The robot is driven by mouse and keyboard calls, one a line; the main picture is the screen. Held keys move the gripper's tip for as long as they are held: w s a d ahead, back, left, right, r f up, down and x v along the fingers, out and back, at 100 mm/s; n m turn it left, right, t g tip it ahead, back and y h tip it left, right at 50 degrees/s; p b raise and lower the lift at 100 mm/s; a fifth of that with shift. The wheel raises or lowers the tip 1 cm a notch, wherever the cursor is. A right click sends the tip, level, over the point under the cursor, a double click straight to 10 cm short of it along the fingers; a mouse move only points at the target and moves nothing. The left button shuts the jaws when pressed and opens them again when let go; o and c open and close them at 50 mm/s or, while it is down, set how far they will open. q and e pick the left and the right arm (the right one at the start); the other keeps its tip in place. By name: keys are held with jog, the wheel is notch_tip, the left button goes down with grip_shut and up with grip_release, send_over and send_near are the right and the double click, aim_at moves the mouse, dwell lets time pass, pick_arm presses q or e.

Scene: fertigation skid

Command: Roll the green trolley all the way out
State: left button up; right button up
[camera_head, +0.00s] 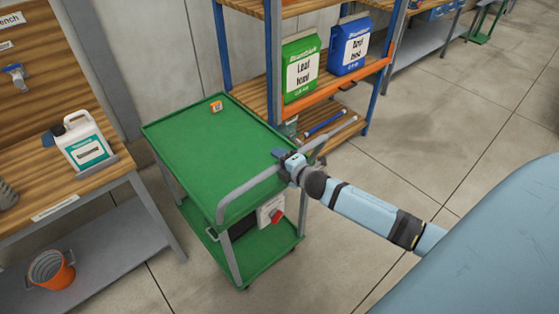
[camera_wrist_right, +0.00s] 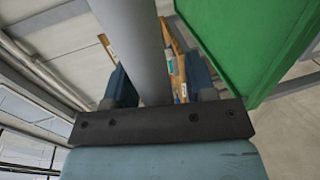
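The green trolley (camera_head: 205,130) stands between the bench and the shelf rack, with a flat green top, a lower green shelf and a grey tubular handle (camera_head: 245,193) along its near right side. My right gripper (camera_head: 287,157) is at the handle, near its far end. In the right wrist view the grey handle bar (camera_wrist_right: 137,40) runs between the two dark blue fingers (camera_wrist_right: 158,85). A gap shows between the bar and the right-hand finger, so the gripper looks open around the bar. The trolley's green top (camera_wrist_right: 245,40) fills the upper right there. My left gripper is out of view.
A small orange box (camera_head: 216,106) sits on the trolley top; a white box with a red part (camera_head: 271,211) is on its lower shelf. The bench (camera_head: 90,180) with a white jug (camera_head: 84,141) is at left. Bags (camera_head: 301,68) stand on the rack behind. The right-hand floor is clear.

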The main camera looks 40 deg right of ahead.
jog(key=shift+s, duration=0.15)
jog(key=shift+s, duration=0.35)
jog(key=b+v, duration=0.2)
jog(key=v, duration=1)
jog(key=shift+s+r, duration=0.3)
jog(key=shift+s, duration=0.05)
